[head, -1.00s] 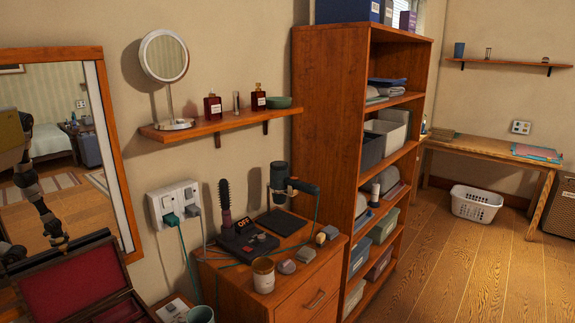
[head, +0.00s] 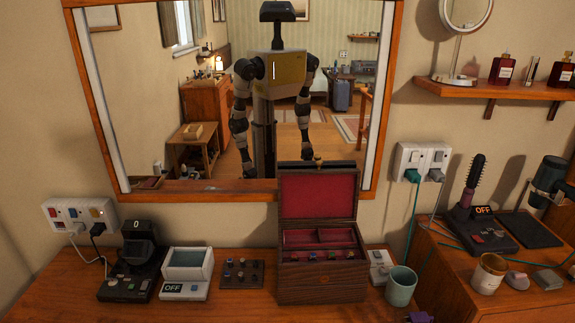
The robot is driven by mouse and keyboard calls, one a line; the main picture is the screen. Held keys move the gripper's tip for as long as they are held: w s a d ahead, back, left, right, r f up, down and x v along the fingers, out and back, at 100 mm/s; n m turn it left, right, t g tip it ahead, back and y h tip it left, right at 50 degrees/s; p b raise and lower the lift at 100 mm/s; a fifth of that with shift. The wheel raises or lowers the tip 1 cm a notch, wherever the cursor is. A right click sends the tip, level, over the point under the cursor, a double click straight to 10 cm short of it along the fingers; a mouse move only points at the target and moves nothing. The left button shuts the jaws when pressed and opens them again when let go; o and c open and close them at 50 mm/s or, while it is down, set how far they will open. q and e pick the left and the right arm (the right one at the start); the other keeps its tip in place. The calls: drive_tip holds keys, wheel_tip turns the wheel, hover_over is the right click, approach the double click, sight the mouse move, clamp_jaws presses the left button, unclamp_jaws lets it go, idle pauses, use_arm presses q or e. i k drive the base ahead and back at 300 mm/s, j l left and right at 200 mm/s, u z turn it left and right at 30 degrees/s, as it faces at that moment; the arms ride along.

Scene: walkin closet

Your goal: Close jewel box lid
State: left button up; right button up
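The jewel box (head: 322,277) is dark wood and stands on the wooden dressing table below the mirror. Its lid (head: 317,197) is open and upright at the back, showing a red lining. Inside is a red-lined tray, and a row of small coloured items runs along the front part. Neither of my grippers is directly in view. The mirror shows my reflection with both arms hanging down, but the gripper fingers cannot be made out there.
Left of the box stand a black device (head: 132,262), a white box-like device (head: 187,273) and a small dark panel (head: 242,273). At right are a white switch unit (head: 379,266) and a teal cup (head: 401,286). A shelf (head: 500,90) juts out at upper right.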

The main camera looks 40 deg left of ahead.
sight(319, 195)
drive_tip(key=u, duration=0.9)
drive_tip(key=k+l+z, duration=0.2)
